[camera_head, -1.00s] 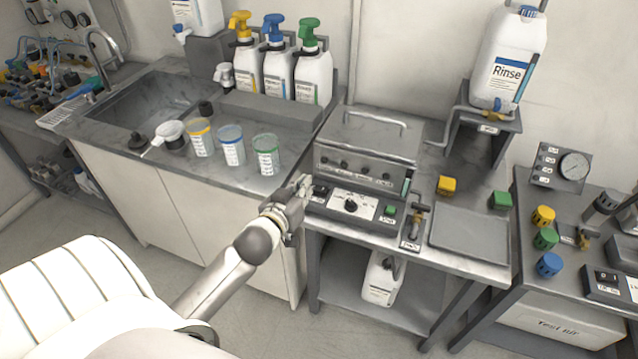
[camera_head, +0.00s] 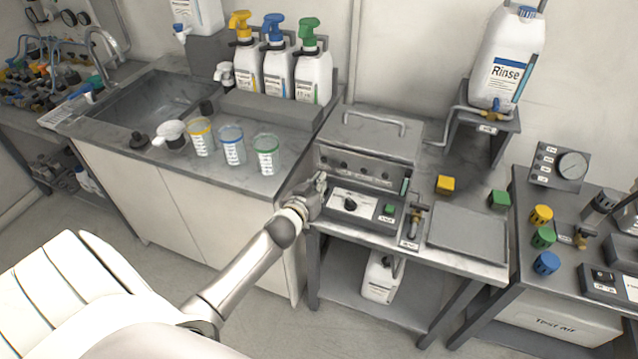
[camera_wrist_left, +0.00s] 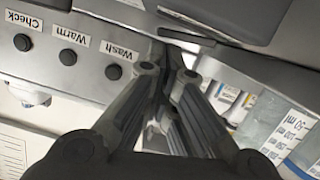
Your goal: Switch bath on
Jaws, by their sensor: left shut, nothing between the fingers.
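The bath (camera_head: 368,138) is a grey metal box with a handled lid on the middle bench. Its front has a row of dark round indicators or knobs; the left wrist view shows them (camera_wrist_left: 68,57) upside down, labelled Check, Warm and Wash. Below is a sloped control panel (camera_head: 372,208) with a dial (camera_head: 350,203) and a green button (camera_head: 389,209). My left gripper (camera_head: 321,181) is shut and empty at the panel's left end, covering the black switch area there. Its closed fingers (camera_wrist_left: 174,62) fill the middle of the left wrist view; contact cannot be told. My right gripper is not in view.
Measuring cups (camera_head: 232,145) stand on the sink counter to the left. A Rinse canister (camera_head: 503,62) stands raised at the back.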

